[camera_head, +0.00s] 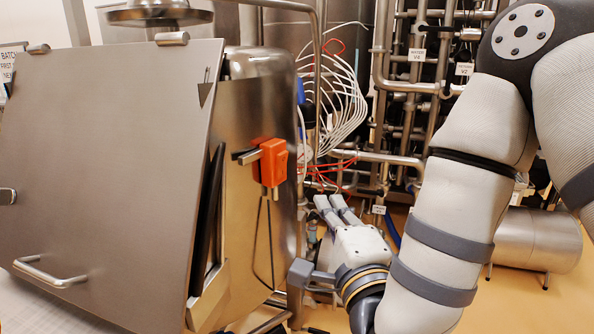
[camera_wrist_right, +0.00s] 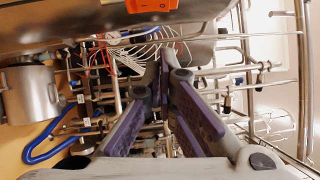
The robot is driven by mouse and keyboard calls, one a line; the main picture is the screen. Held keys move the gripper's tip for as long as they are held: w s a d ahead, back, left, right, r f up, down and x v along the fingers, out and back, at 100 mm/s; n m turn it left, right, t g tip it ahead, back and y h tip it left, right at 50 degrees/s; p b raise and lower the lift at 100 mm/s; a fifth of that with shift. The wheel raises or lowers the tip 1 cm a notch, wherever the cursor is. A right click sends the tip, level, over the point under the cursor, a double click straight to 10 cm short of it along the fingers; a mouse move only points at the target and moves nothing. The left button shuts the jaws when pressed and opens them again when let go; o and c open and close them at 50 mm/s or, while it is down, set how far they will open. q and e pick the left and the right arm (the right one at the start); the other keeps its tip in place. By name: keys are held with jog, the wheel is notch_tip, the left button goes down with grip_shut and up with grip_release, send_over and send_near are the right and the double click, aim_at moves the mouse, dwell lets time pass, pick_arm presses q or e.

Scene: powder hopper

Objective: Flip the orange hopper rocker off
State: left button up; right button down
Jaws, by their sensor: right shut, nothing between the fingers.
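The orange hopper rocker (camera_head: 271,165) is a small orange box on the side of the steel hopper (camera_head: 235,130), with a metal lever sticking out to its left. An orange part with a metal piece also shows at the top edge of the right wrist view (camera_wrist_right: 150,6). My right gripper (camera_head: 329,199) is below and to the right of the orange box in the head view, apart from it. Its purple-padded fingers (camera_wrist_right: 167,62) come together at the tips in the wrist view, with nothing between them. My left gripper is in neither view.
A large hinged steel lid (camera_head: 105,150) with a handle (camera_head: 48,273) stands tilted at the left. White and red tubes (camera_head: 338,95) and steel pipes (camera_head: 400,87) fill the back.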

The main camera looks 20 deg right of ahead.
send_near(282, 165)
jog(key=w+d, duration=0.4)
jog(key=d, duration=0.2)
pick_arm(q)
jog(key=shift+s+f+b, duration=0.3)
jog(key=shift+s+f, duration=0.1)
pick_arm(e)
jog(key=w+a, duration=0.1)
jog(key=w+a+r, duration=0.1)
jog(key=shift+w+a, duration=0.35)
jog(key=shift+a, duration=0.05)
